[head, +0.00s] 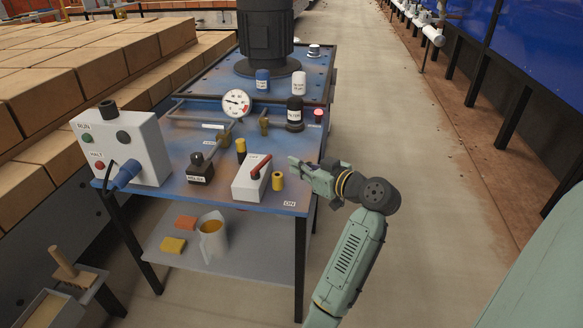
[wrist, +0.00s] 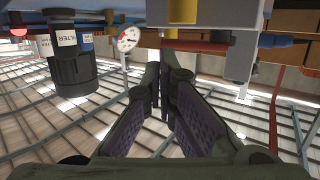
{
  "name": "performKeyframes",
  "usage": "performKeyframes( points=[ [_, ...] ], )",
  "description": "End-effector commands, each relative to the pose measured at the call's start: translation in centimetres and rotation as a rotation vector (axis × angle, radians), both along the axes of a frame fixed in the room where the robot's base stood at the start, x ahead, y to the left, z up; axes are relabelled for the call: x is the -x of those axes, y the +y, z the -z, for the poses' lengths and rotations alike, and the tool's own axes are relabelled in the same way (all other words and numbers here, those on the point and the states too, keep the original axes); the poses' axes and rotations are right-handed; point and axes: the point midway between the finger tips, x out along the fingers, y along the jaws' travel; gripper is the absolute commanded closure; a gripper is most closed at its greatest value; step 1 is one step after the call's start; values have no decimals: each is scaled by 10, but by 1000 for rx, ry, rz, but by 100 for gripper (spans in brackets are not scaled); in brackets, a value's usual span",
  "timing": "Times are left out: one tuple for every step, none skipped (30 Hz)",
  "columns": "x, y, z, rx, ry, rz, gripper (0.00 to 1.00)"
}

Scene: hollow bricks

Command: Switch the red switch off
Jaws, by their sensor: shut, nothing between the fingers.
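The red switch (head: 261,166) is a red lever on top of a pale box (head: 249,184) near the table's front edge. In the head view the lever slants up to the right. My gripper (head: 292,161) is just right of the box, fingers pointing left, apart from the lever as far as I can tell. The wrist view looks upside down. There the shut, empty fingers (wrist: 166,78) point toward a red bar (wrist: 198,46), which looks like the lever, beside the grey box (wrist: 228,67).
A yellow cylinder (head: 277,181) stands right of the switch box, close to my gripper. A black filter (head: 295,115) and a gauge (head: 236,103) stand behind. A control box (head: 122,147) is at left. An ON label (head: 290,204) marks the front right corner. The floor at right is clear.

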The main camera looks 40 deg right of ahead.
Motion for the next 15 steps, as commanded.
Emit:
performKeyframes(
  points=[
    [11,-6,0,1,0,2,100],
    [17,-9,-1,1,1,1,100],
    [25,-12,-3,1,1,0,100],
    [30,-14,-4,1,1,-1,100],
    [35,-17,-6,1,0,0,100],
    [41,-20,-7,1,1,-1,100],
    [45,-22,-8,1,1,0,100],
    [49,-23,-9,1,1,0,100],
    [53,-25,-10,1,1,-2,100],
    [56,-26,-11,0,1,-3,100],
    [58,-27,-11,0,1,-3,100],
    [60,-28,-12,0,1,-3,100],
    [61,-29,-12,1,2,-3,100],
    [62,-29,-12,0,2,-4,100],
    [63,-29,-13,0,2,-4,100]
  ],
)
